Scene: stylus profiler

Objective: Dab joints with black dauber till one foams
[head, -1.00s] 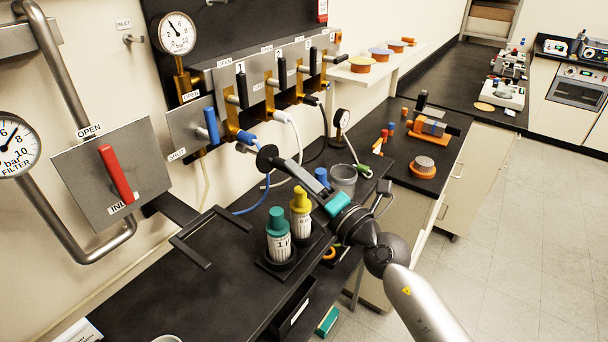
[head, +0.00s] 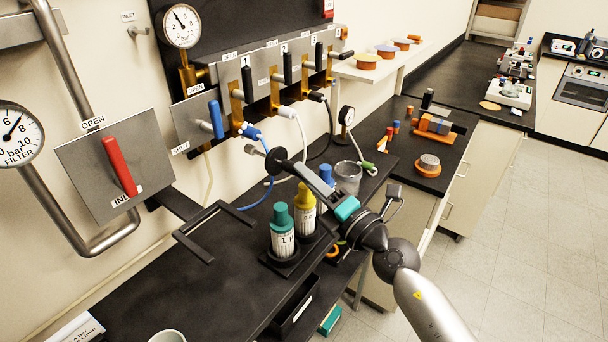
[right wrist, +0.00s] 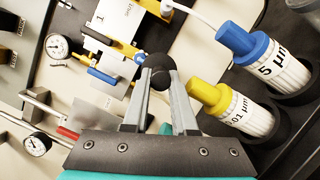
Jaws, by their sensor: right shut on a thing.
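My right gripper (head: 287,164) is shut on the black dauber (head: 276,160), whose round dark head points toward the wall panel. In the right wrist view the dauber's black ball (right wrist: 156,70) sits between the fingertips. A blue hose joint (head: 252,132) is on the panel just above and left of the dauber; it also shows in the right wrist view (right wrist: 140,57). I cannot tell whether they touch. A white joint (head: 287,112) and a black joint (head: 317,96) sit further right on the panel. No foam shows on them. My left gripper is not in view.
Bottles with teal (head: 281,217), yellow (head: 304,195) and blue (head: 325,175) caps stand in a dark holder below my right gripper. The black bench at the front left is mostly clear.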

